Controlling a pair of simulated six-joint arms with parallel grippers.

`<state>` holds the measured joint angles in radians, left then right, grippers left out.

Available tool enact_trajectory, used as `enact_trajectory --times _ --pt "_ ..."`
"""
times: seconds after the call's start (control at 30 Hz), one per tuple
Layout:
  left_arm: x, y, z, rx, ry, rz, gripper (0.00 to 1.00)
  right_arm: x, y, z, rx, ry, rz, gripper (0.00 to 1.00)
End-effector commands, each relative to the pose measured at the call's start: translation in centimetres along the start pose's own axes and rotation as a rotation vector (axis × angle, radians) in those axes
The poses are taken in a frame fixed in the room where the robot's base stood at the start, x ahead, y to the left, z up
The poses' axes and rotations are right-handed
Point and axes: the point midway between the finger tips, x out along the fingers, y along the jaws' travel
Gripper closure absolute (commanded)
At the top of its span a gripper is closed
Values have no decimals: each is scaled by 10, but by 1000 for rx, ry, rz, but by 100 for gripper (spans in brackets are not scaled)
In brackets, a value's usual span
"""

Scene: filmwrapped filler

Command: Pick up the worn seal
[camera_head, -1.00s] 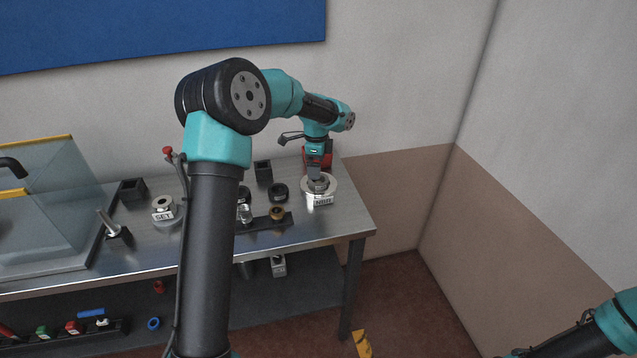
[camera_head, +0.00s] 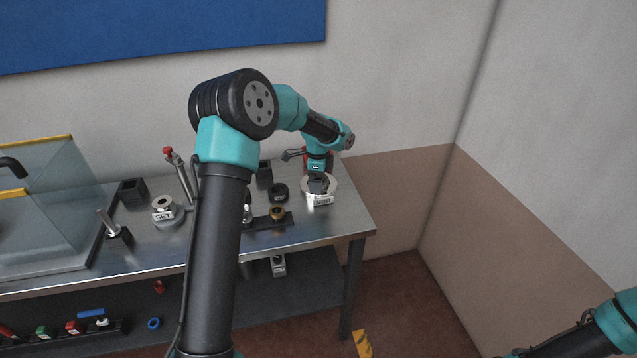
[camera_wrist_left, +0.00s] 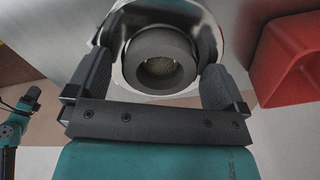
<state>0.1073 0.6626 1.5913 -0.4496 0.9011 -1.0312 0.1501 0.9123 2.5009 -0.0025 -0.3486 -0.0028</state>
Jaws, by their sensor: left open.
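A thick dark grey ring (camera_wrist_left: 160,57), which I take for the worn seal, sits on a round bright metal holder (camera_wrist_left: 207,30) in the left wrist view. My left gripper (camera_wrist_left: 156,66) is open, with one finger on each side of the ring. I cannot tell whether the fingers touch it. In the head view, my left gripper (camera_head: 318,180) is low over the labelled holder (camera_head: 323,201) at the bench's right end and partly hides the ring. My right arm (camera_head: 612,322) shows at the lower right, with its gripper out of view.
On the metal bench (camera_head: 310,232) stand a black ring (camera_head: 278,192), a brown ring (camera_head: 277,213), a SET-labelled fixture (camera_head: 163,215) and a red-knobbed lever (camera_head: 168,151). A red block (camera_wrist_left: 290,60) is close right of the gripper in the wrist view.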

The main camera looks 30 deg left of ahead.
Motion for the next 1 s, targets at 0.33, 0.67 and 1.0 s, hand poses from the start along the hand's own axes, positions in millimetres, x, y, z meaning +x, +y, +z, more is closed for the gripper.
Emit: enact_trajectory --times 0.33,0.67,1.0 --pt "-1 0 0 0 0 -1 2 0 0 0 0 0 0 57" --pt "-1 0 0 0 0 -1 27 0 0 0 0 0 0 57" --pt "-1 0 0 0 0 -1 55 0 0 0 0 0 0 57"
